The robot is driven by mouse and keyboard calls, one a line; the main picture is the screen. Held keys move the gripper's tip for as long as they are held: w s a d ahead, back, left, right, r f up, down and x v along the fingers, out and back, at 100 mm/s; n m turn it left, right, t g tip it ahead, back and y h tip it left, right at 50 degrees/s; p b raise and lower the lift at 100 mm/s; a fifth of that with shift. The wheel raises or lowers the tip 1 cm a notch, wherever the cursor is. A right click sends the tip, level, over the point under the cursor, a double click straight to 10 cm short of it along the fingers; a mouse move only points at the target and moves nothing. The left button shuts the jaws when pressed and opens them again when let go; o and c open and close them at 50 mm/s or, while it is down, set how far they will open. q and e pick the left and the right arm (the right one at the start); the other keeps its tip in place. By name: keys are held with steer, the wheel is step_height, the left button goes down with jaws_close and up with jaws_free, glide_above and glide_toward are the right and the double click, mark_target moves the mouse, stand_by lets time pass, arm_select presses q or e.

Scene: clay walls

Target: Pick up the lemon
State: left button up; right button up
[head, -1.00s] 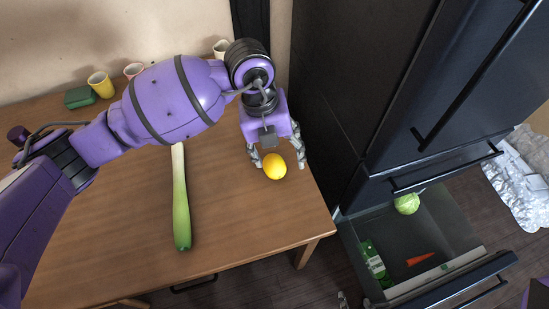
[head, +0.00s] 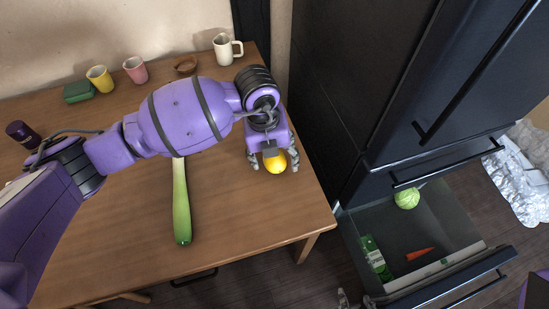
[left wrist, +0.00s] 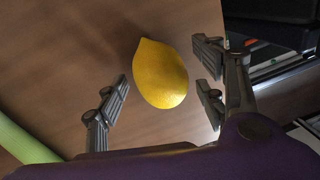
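The yellow lemon (head: 275,164) lies on the wooden table near its right edge. In the left wrist view the lemon (left wrist: 161,74) sits between the spread fingers, with a gap on both sides. My left gripper (head: 273,165) is open above and around the lemon, pointing down, and its palm hides part of the lemon in the head view. The left gripper's fingers (left wrist: 163,95) also show in the left wrist view. A small grey piece at the bottom of the head view looks like part of my right gripper (head: 343,299); its fingers are not clear.
A leek (head: 181,205) lies left of the lemon on the table (head: 120,235). Cups, a white mug (head: 226,50) and a green box (head: 78,92) stand along the back. Right of the table is a dark fridge (head: 340,90) with an open drawer (head: 440,219) holding vegetables.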

arm_select(q)
steer(key=c, duration=1.1)
steer(key=shift+c, duration=0.6)
steer(key=shift+r, duration=0.15)
